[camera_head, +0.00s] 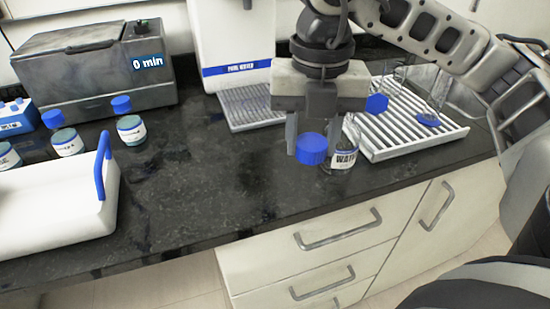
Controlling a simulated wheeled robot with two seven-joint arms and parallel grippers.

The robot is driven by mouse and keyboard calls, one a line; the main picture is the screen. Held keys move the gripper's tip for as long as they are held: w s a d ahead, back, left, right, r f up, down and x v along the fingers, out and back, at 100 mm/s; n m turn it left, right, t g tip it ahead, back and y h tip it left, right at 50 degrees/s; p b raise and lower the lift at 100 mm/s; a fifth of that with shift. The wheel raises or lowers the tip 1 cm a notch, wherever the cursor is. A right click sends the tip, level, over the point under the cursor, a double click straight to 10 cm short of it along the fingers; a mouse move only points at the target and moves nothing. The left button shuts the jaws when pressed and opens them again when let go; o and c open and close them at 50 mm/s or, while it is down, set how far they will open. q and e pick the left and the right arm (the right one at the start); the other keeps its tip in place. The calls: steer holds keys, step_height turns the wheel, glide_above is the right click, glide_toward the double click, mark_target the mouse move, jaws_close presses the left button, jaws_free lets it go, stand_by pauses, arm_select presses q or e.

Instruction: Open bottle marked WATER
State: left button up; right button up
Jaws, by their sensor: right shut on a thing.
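The bottle marked WATER (344,158) stands upright on the dark counter, near its front edge and beside the white rack. It is clear glass with a white label, partly hidden by my right gripper and the blue cap. My right gripper (314,137) points down from above and is shut on the blue cap (311,149). The cap appears to the left of the bottle's neck and apart from it. My left gripper is not in view.
A white ribbed rack (408,140) with glassware and blue pieces stands right of the bottle. A white water dispenser (235,45) and a grey bath (95,75) are behind. Blue-capped bottles (131,129) and a white device (50,212) are left. Mid-counter is clear.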

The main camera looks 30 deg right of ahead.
steer(key=w+f, duration=0.2)
steer(key=w, duration=0.3)
steer(key=p, duration=0.1)
glide_above(270, 170)
steer(key=s, duration=0.1)
step_height(270, 170, down, 5)
steer(key=shift+s, duration=0.1)
steer(key=shift+w+f, duration=0.35)
steer(key=shift+f, duration=0.15)
steer(key=f+p, duration=0.1)
steer(key=f, duration=0.2)
steer(key=shift+w+f, duration=0.1)
steer(key=shift+w, duration=0.1)
steer(key=shift+f, duration=0.2)
